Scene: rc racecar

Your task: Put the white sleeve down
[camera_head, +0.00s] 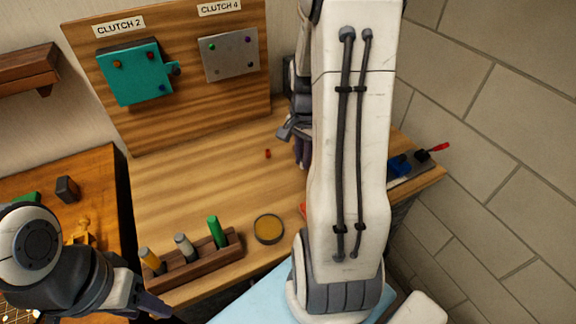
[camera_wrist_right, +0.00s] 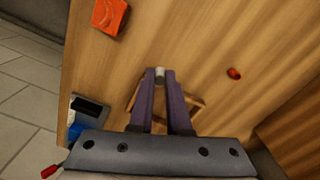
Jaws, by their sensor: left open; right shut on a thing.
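The white sleeve (camera_wrist_right: 160,73) is a small pale cylinder between the fingertips of my right gripper (camera_wrist_right: 161,76) in the right wrist view. The right gripper is shut on it, over the wooden table. A brown wooden frame (camera_wrist_right: 192,106) shows below and behind the fingers; I cannot tell whether the sleeve touches anything. In the head view my right gripper (camera_head: 298,135) is mostly hidden behind my white right arm, and the sleeve cannot be seen. My left gripper (camera_head: 152,306) is open at the lower left, near the table's front edge, away from the sleeve.
A rack (camera_head: 205,262) with yellow, grey and green pegs stands at the front beside a round amber dish (camera_head: 268,229). A small red piece (camera_head: 267,154) lies mid-table. An orange block (camera_wrist_right: 110,16) lies near the edge. A board (camera_head: 185,60) with clutch plates stands behind.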

